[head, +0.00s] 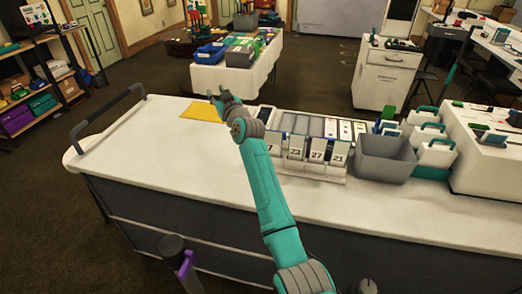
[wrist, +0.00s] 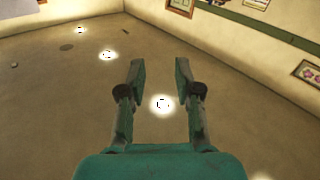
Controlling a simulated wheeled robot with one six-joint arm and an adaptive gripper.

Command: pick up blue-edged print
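My gripper (head: 215,97) is raised above the white counter, near the yellow sheet in the head view. In the wrist view its two fingers (wrist: 160,70) stand apart with nothing between them. Several flat prints or cards (head: 316,126) lie in a row behind numbered tags on the counter, right of my gripper. One at the left end (head: 267,114) looks dark, partly hidden by my arm. I cannot tell which print has a blue edge; they are too small. No print shows in the wrist view.
The white counter (head: 140,140) is clear on its left. A yellow sheet (head: 203,111) lies at its back. Numbered tags (head: 317,149) stand before the prints. A grey bin (head: 384,158) and white-and-teal carriers (head: 436,150) stand to the right. A dark rail (head: 107,109) edges the left end.

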